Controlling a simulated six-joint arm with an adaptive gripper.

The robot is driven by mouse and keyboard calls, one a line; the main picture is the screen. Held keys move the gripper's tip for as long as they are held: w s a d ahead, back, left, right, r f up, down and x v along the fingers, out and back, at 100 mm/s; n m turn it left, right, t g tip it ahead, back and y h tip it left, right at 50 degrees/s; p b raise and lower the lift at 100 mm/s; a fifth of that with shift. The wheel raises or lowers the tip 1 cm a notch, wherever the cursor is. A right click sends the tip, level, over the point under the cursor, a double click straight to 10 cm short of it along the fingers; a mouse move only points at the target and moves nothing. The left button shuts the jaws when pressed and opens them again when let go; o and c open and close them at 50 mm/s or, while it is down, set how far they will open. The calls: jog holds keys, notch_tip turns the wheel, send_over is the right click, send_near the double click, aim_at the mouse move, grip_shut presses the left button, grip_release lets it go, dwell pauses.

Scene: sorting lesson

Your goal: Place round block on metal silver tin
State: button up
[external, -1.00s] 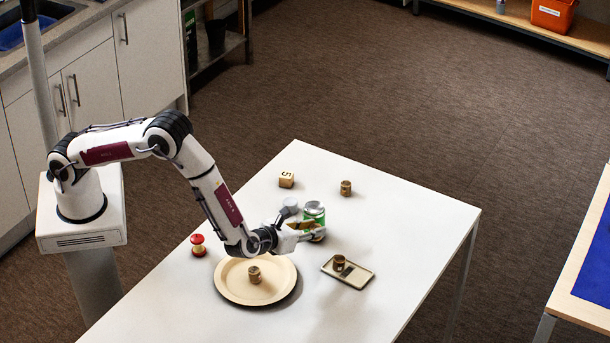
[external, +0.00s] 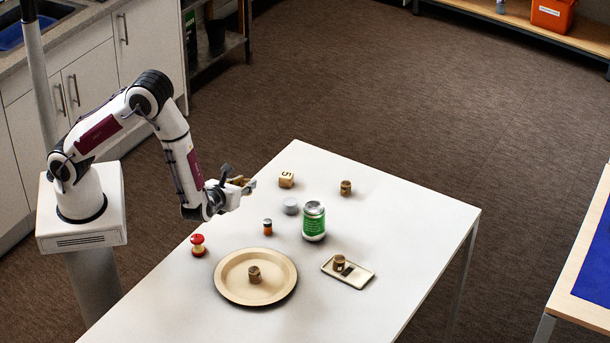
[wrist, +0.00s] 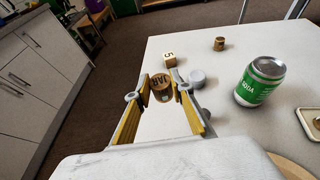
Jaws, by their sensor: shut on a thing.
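My gripper (wrist: 162,86) is shut on a round brown block (wrist: 161,90) with dark lettering on its face. In the external view my gripper (external: 246,185) is raised over the table's left edge, and the block is hard to make out there. The silver tin (external: 290,206) is a low round metal tin standing on the table, right of and below my gripper in that picture. It also shows in the wrist view (wrist: 197,79), just right of the fingers and apart from them. Its top looks bare.
A green can (external: 313,222) stands close beside the tin. A small orange-black item (external: 267,227), a red-topped item (external: 197,245), a plate (external: 230,287) and a small tray (external: 360,278) lie nearer.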

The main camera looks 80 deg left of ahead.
jog(key=shift+s+a+r, duration=0.35)
jog(key=shift+s+a, duration=0.2)
jog(key=shift+a, duration=0.05)
jog(key=w+a+r+n+g, duration=0.1)
jog(key=w, duration=1.3)
jog(key=shift+w+a+r+y, duration=0.25)
jog(key=shift+r+y, duration=0.05)
jog(key=shift+r, duration=0.1)
jog(key=shift+f, duration=0.1)
jog(key=shift+f, duration=3.05)
jog(key=shift+f, duration=0.1)
